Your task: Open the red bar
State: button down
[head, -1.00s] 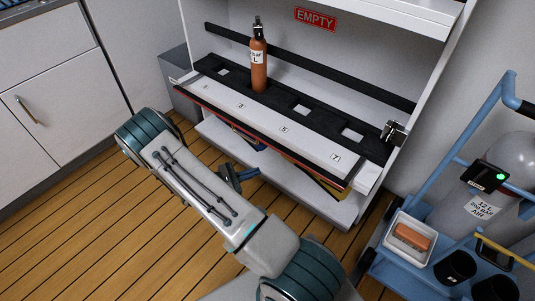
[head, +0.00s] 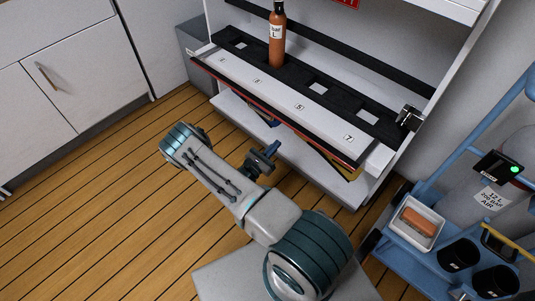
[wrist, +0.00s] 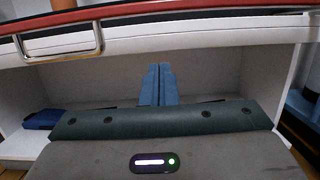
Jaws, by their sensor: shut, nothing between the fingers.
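The red bar (head: 222,82) runs as a thin red strip along the front lower edge of the white numbered shelf in the head view. In the wrist view the red bar (wrist: 150,9) crosses the top of the picture, with a metal loop (wrist: 60,57) hanging at its left. My gripper (head: 272,149) is in front of and below the shelf, apart from the bar. In the wrist view my gripper's blue fingers (wrist: 159,70) are together, empty, pointing at the open space under the bar. Part of the bar's right end is hard to make out.
An orange bottle (head: 277,40) stands in a black rack (head: 305,80) above the bar. A metal latch (head: 409,118) is at the rack's right end. A blue cart (head: 400,253) with a white tray (head: 416,241) stands at right. White cabinets (head: 70,75) are left; wooden floor (head: 90,190) is clear.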

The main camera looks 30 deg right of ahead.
jog(key=w+d+r, duration=0.1)
jog(key=d+r, duration=0.2)
jog(key=r, duration=0.1)
jog(key=shift+d+r, duration=0.2)
jog(key=shift+r, duration=0.2)
jog(key=shift+w, duration=0.1)
